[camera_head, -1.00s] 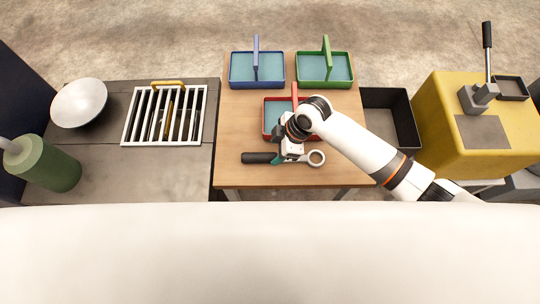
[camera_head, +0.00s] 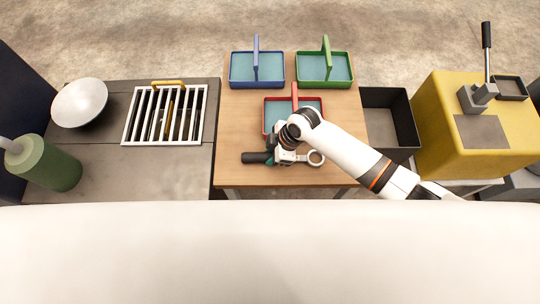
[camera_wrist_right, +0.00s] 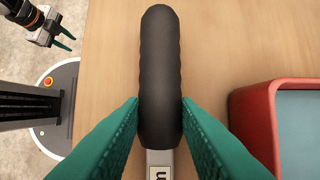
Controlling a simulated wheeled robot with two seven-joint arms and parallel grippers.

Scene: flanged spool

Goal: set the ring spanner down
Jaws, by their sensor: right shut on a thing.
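The ring spanner has a black handle (camera_head: 254,158) and a pale ring end (camera_head: 316,158). It lies level across the front of the wooden table; I cannot tell whether it touches the top. My right gripper (camera_head: 271,159) is shut on the handle near where it joins the metal shank. In the right wrist view its green fingers (camera_wrist_right: 160,122) press on both sides of the black handle (camera_wrist_right: 160,60). My arm hides part of the shank in the head view. My left gripper (camera_wrist_right: 64,34) shows at the wrist view's top left, empty, its fingers apart.
A red tray (camera_head: 318,101) stands just behind the spanner, partly hidden by my arm. Blue (camera_head: 232,85) and green (camera_head: 350,84) trays stand at the table's back. A dark bin (camera_head: 405,105) is at the right. The wooden table's (camera_head: 235,120) left side is bare.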

